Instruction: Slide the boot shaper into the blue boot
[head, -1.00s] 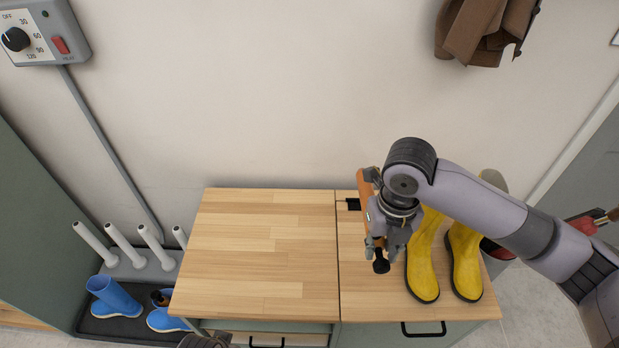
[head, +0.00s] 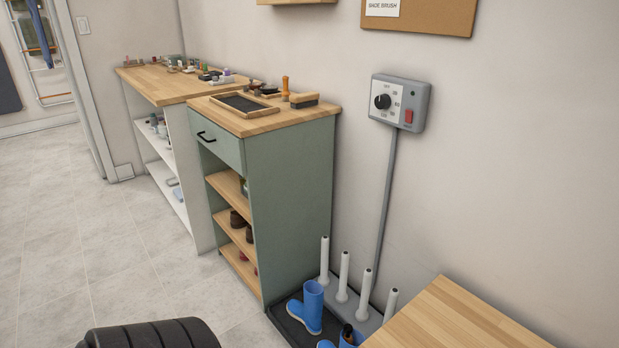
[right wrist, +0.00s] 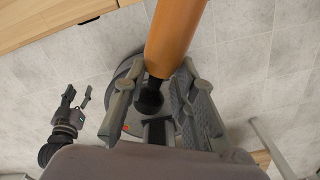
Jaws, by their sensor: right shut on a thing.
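One blue boot (head: 308,306) stands upright on the dark tray at the bottom of the head view. A second blue boot (head: 346,341) beside it is cut off by the lower edge, and a dark knobbed thing (head: 346,329) shows at its opening. In the right wrist view my right gripper (right wrist: 162,76) is shut on the boot shaper (right wrist: 178,30), an orange-brown wooden piece with a black knob (right wrist: 150,98). Its far end is out of the picture. My left gripper (right wrist: 77,98) is open and empty at the left of that view. Neither gripper shows in the head view.
White upright posts (head: 343,275) rise from a grey base behind the boots. A green cabinet (head: 290,200) stands left of them, a wooden bench top (head: 455,315) right. A timer box (head: 400,103) hangs on the wall.

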